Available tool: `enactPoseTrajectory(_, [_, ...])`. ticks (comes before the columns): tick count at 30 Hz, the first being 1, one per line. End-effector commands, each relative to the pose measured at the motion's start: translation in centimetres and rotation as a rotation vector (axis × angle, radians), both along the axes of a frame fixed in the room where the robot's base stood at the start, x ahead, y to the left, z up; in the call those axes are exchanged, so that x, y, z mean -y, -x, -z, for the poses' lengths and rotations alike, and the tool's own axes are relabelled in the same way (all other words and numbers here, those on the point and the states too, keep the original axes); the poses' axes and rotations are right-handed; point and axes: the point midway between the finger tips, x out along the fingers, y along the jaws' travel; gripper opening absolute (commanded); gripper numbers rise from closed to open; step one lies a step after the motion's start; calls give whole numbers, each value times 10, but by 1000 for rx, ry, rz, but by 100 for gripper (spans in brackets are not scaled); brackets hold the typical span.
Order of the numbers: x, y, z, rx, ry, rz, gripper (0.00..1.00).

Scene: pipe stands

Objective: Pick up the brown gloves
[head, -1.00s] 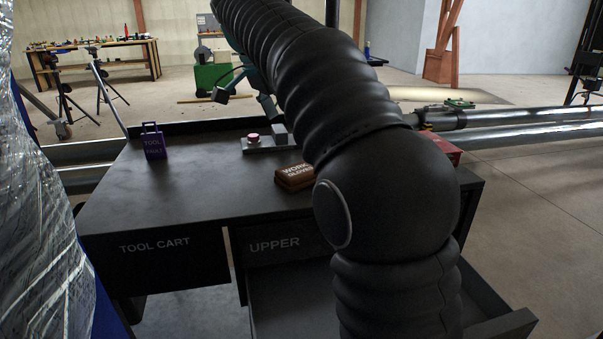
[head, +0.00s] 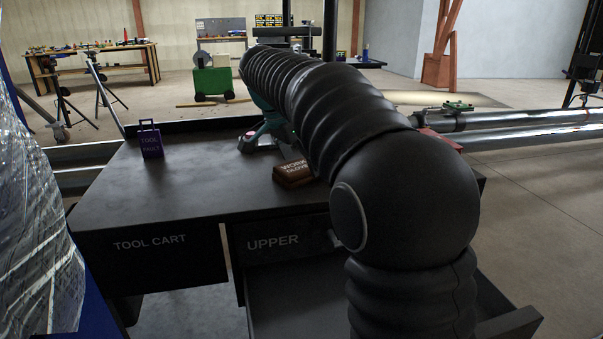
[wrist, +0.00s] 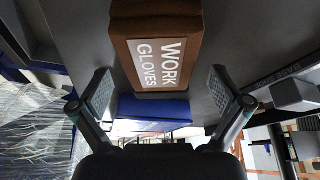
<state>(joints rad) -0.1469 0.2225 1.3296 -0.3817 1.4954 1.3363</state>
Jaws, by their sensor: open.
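The brown gloves (head: 291,174) are a brown block labelled "WORK GLOVES", lying on the black tool cart top (head: 190,195). In the wrist view the gloves (wrist: 158,50) are at the top centre, beyond the fingertips and roughly centred between them. My gripper (wrist: 161,82) is open and empty, with one finger on each side. In the head view my gripper (head: 265,132) shows in part behind the gloves, low near the cart top. My arm hides part of it and the area right of the gloves.
A pink-topped object (head: 248,138) is partly hidden by my gripper. A blue block (wrist: 153,110) shows below the gloves in the wrist view. An open drawer (head: 300,300) juts out in front.

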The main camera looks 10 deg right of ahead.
Motion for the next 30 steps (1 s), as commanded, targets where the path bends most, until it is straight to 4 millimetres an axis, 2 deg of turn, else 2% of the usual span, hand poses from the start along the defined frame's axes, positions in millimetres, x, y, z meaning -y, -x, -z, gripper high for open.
enactPoseTrajectory(3, [3, -1, 8, 0, 0, 0, 100])
enactPoseTrajectory(10, [3, -1, 8, 1, 0, 0, 100])
enactPoseTrajectory(11, [3, -1, 8, 1, 0, 0, 95])
enactPoseTrajectory(18, [3, -1, 8, 0, 0, 0, 37])
enactPoseTrajectory(20, [3, -1, 8, 0, 0, 0, 36])
enactPoseTrajectory(21, [3, -1, 8, 0, 0, 0, 31])
enactPoseTrajectory(30, [3, -1, 4, 0, 0, 1, 31])
